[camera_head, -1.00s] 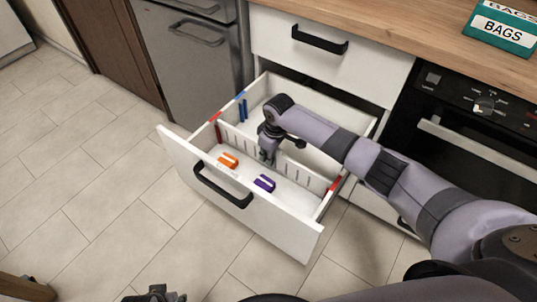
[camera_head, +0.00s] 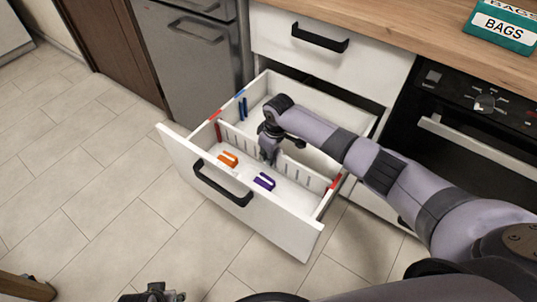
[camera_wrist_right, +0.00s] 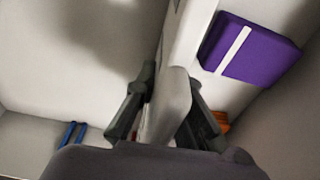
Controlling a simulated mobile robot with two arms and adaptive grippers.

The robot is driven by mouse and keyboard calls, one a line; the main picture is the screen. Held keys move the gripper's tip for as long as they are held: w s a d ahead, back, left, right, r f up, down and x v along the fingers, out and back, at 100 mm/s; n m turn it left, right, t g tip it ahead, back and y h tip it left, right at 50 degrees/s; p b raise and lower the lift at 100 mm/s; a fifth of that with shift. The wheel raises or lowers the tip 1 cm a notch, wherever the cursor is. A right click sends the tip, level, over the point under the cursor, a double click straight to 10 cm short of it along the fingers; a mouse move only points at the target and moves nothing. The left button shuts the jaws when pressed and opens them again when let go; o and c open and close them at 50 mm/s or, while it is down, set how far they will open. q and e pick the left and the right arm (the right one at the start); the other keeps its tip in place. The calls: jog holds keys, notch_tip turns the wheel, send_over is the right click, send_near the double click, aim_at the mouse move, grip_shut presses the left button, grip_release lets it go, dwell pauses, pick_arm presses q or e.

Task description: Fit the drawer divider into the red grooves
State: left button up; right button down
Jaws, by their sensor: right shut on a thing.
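The white slotted drawer divider (camera_head: 300,173) stands across the open drawer (camera_head: 272,226), between the red grooves on the left wall (camera_head: 218,131) and right wall (camera_head: 334,183). Its ends are close to both red marks; I cannot tell whether they are fully seated. My right gripper (camera_head: 268,158) is shut on the divider near its middle. The right wrist view shows the divider (camera_wrist_right: 177,92) between the two fingers (camera_wrist_right: 166,112). My left gripper (camera_head: 152,294) is at the bottom edge of the head view, away from the drawer; its jaw state is unclear.
Blue grooves (camera_head: 243,108) mark the left wall farther back. The rear compartment looks clear. An oven (camera_head: 475,150) stands to the right, and a BAGS box (camera_head: 502,27) is on the counter.

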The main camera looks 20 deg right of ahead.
pick_arm(q)
jog(key=shift+s, duration=0.2)
pick_arm(e)
jog(key=shift+f, duration=0.15)
pick_arm(q)
jog(key=shift+r, duration=0.15)
pick_arm(e)
jog(key=c, duration=2)
grip_release()
jog(key=o, duration=0.4)
pick_arm(q)
jog(key=shift+w+r, duration=0.1)
jog(key=shift+w, duration=0.05)
jog(key=shift+a, duration=0.1)
pick_arm(e)
jog(key=shift+f, duration=0.1)
pick_arm(q)
jog(key=shift+w, duration=0.15)
pick_arm(e)
jog(key=r, duration=0.4)
jog(key=s+r, duration=0.1)
jog(key=r, duration=0.3)
jog(key=d+r, duration=0.1)
jog(key=r, duration=0.3)
jog(key=shift+s, duration=0.2)
pick_arm(q)
jog(key=shift+s, duration=0.2)
